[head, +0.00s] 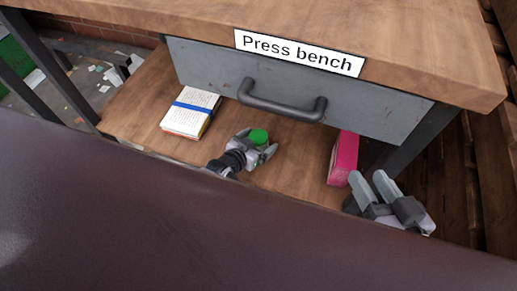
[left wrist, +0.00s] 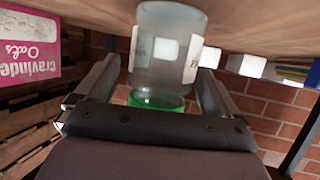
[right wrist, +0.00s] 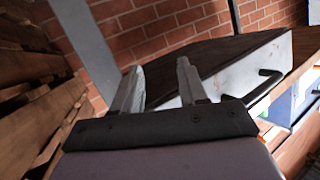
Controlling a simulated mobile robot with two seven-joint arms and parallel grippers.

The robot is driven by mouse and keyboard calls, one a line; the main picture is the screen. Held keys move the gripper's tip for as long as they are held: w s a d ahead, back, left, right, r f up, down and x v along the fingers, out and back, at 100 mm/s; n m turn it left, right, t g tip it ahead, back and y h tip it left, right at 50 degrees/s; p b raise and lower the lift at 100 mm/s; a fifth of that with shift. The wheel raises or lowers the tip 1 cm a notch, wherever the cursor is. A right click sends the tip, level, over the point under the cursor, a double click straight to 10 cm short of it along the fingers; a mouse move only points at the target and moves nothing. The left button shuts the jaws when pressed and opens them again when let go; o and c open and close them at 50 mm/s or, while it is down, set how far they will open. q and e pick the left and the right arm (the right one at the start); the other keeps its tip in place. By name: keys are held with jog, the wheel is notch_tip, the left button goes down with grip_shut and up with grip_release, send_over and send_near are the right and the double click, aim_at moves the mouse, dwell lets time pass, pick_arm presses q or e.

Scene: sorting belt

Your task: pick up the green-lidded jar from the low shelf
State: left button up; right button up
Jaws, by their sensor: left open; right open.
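The green-lidded jar (head: 259,136) stands on the wooden low shelf (head: 292,160) under the drawer. In the head view mostly its lid shows. My left gripper (head: 256,147) is at the jar, open, with a finger on either side. In the left wrist view the clear jar body with a white label (left wrist: 165,50) and its green lid appear upside down between the spread fingers. Whether the fingers touch it I cannot tell. My right gripper (head: 374,188) is open and empty, to the right of the shelf; its two fingers also show apart in the right wrist view (right wrist: 158,88).
A paper stack with a blue band (head: 192,108) lies left of the jar. A pink oats box (head: 343,159) stands to the right, near my right gripper. The grey drawer (head: 210,68) with its dark handle (head: 283,104) and the bench top (head: 400,35) overhang the shelf.

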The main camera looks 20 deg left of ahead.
pick_arm(q)
jog(key=shift+w, duration=0.1)
jog(key=c, duration=1.1)
jog(key=shift+c, duration=0.2)
jog(key=shift+r, duration=0.15)
